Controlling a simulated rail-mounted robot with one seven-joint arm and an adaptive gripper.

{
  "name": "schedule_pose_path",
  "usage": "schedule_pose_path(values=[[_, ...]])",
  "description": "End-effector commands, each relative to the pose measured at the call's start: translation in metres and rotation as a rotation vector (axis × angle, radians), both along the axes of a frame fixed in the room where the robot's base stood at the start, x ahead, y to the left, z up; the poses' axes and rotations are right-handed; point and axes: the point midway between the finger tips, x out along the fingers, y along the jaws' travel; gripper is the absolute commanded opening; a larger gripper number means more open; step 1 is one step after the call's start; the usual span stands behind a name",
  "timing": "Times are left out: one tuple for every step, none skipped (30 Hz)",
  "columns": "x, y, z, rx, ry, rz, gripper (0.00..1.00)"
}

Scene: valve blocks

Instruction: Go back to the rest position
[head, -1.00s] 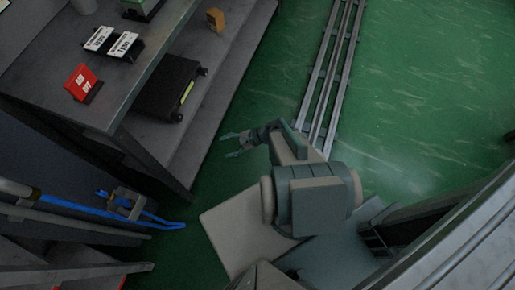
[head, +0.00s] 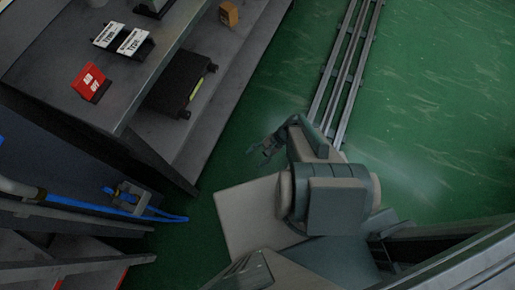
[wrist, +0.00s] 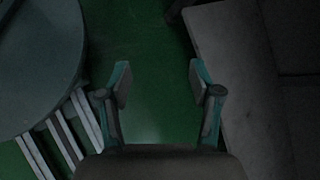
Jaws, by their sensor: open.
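My gripper (head: 262,150) is at the end of my folded arm, over the green floor between the workbench and the floor rail in the head view. It is apart from the bench. In the wrist view my gripper (wrist: 160,84) shows its two fingers spread wide, with only green floor between them. It is open and holds nothing.
The grey workbench (head: 140,98) stands at the left with white signs (head: 122,40), a red sign (head: 91,83) and a black case (head: 180,84) on its lower shelf. A blue cable (head: 90,208) lies at lower left. The floor rail (head: 345,70) runs at the top; floor right of it is clear.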

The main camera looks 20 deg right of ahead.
Motion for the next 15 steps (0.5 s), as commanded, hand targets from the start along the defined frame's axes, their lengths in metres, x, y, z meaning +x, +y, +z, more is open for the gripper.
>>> schedule_pose_path(values=[[0.000,0.000,0.000,0.000,0.000,0.000,0.64],[0.000,0.000,0.000,0.001,-0.001,-0.001,0.64],[0.000,0.000,0.000,0.000,0.000,-0.001,0.64],[0.000,0.000,0.000,0.000,0.000,-0.001,0.64],[0.000,0.000,0.000,0.000,0.000,-0.001,0.64],[0.000,0.000,0.000,0.001,-0.001,-0.001,0.64],[0.000,0.000,0.000,0.001,-0.003,0.001,0.64],[-0.001,0.000,0.000,-0.001,-0.005,0.008,0.64],[-0.003,-0.002,-0.001,-0.008,-0.007,0.024,0.64],[-0.005,-0.003,-0.003,-0.017,-0.007,0.039,0.64],[-0.008,-0.005,-0.004,-0.028,-0.006,0.059,0.64],[-0.014,-0.009,-0.006,-0.046,-0.002,0.090,0.64],[-0.019,-0.012,-0.008,-0.064,0.001,0.120,0.64],[-0.026,-0.015,-0.010,-0.082,0.005,0.156,0.64],[-0.035,-0.019,-0.011,-0.110,0.010,0.214,0.64]])
